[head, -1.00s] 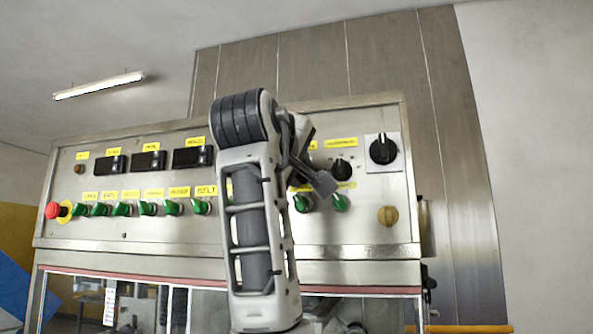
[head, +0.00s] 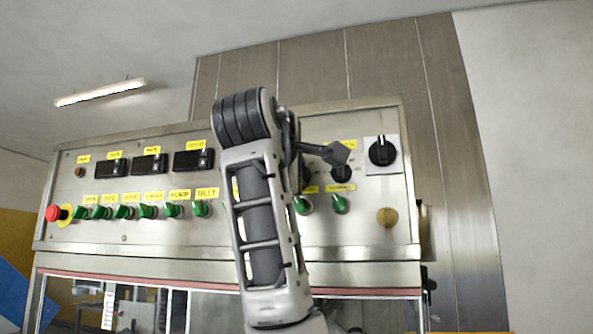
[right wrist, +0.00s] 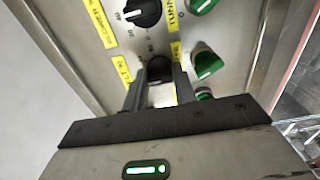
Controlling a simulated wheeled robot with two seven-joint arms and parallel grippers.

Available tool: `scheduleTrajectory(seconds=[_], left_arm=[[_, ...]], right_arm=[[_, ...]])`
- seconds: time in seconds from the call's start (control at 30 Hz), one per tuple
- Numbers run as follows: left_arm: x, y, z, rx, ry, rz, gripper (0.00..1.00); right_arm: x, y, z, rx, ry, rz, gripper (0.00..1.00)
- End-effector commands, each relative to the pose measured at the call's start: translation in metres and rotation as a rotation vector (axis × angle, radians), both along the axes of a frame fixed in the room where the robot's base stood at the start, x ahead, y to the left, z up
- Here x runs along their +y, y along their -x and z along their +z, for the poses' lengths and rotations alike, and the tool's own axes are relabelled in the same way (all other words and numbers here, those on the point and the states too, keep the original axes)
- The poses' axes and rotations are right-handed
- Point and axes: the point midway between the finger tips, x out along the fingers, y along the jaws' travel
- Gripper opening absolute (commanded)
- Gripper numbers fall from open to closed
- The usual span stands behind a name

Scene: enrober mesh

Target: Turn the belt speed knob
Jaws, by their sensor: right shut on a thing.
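A black knob (right wrist: 158,68) on the steel panel sits between the two fingers of my right gripper (right wrist: 158,86), which is shut on it. A yellow label (right wrist: 122,68) beside it is partly covered; a T is readable, so I cannot read the whole name. In the head view, my right forearm and wrist stand in front of the panel (head: 365,235) and hide the held knob and fingertips. Another black knob (head: 341,173) is just right of my wrist; the wrist view shows a neighbouring black knob (right wrist: 140,11) with a scale and a blower label. My left gripper is out of view.
Green switches (head: 340,204) sit close below the knobs and also near my fingers in the wrist view (right wrist: 207,66). A large black rotary switch (head: 382,151) is at the right, above a brass-coloured knob (head: 388,217). A red button (head: 53,212) is far left.

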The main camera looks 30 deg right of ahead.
Motion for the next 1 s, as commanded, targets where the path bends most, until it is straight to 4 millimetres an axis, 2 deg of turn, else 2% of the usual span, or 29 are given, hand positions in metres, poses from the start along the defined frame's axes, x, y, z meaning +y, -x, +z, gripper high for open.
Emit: scheduleTrajectory(seconds=[0.27, 0.3, 0.33, 0.37, 0.73, 0.87, 1.0], left_arm=[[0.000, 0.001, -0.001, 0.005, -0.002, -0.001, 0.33], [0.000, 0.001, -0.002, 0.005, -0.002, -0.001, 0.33], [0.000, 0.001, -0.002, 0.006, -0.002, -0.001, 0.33], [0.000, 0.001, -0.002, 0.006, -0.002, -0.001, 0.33], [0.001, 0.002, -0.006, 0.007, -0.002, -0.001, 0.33], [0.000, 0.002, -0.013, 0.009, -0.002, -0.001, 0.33], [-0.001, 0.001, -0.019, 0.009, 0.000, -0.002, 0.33]], right_arm=[[-0.001, 0.000, 0.002, -0.004, 0.002, -0.002, 0.04], [-0.001, 0.000, 0.002, -0.004, 0.002, -0.002, 0.38], [-0.001, 0.000, 0.001, -0.004, 0.002, -0.002, 0.47], [-0.001, 0.000, 0.001, -0.003, 0.001, -0.002, 0.49], [0.005, 0.004, 0.000, -0.004, 0.000, 0.001, 0.49], [0.020, 0.017, -0.001, -0.007, 0.002, 0.003, 0.49], [0.046, 0.039, -0.002, -0.008, 0.003, 0.003, 0.49]])
